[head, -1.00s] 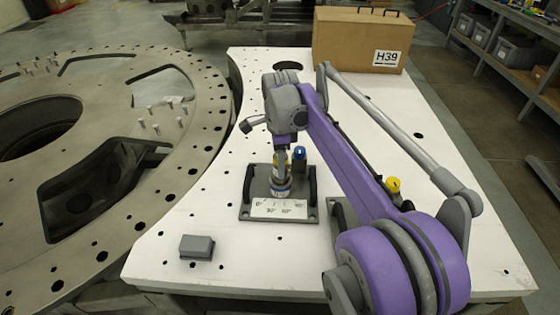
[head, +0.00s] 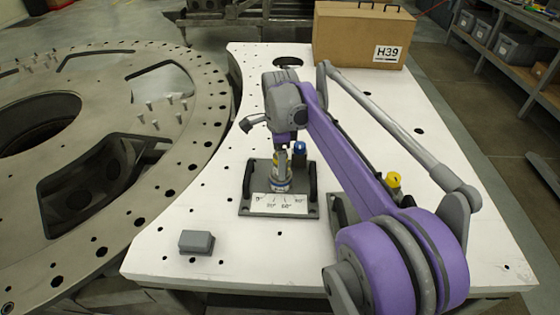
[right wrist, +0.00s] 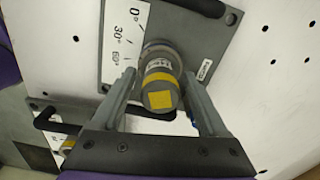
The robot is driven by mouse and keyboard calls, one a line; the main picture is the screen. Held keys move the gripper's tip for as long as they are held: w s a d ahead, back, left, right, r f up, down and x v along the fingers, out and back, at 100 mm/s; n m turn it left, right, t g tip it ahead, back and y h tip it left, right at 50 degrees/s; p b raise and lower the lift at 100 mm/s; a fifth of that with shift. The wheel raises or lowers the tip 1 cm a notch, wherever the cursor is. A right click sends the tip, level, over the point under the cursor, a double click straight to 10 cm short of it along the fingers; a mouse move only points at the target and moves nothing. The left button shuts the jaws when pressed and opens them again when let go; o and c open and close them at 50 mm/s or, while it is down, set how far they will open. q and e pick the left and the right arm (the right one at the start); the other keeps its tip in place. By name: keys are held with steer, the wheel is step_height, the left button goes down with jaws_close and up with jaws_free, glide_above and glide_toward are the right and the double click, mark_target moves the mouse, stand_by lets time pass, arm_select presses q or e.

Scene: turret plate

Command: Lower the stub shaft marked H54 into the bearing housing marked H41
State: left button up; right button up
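The stub shaft (right wrist: 160,92) shows end-on in the right wrist view, with a yellow square on its end and a yellow band. In the head view it (head: 283,159) stands upright below my right gripper (head: 283,146). The bearing housing (head: 280,183) is a short round body on a grey plate, directly under the shaft; how deep the shaft sits is unclear. A small plate label (right wrist: 205,69) is too blurred to read. My left gripper is out of view.
The grey plate (head: 246,209) has black handles and an angle scale (head: 279,204). A blue-topped part (head: 299,149) stands close behind. A yellow-capped part (head: 394,180) stands right of my arm. A grey block (head: 196,242) and the box marked H39 (head: 350,38) rest on the white table (head: 460,245).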

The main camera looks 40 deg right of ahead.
stand_by(0.3)
step_height(320, 180, up, 11)
steer(key=shift+f+p, duration=0.1)
steer(key=shift+p, duration=0.4)
stand_by(0.5)
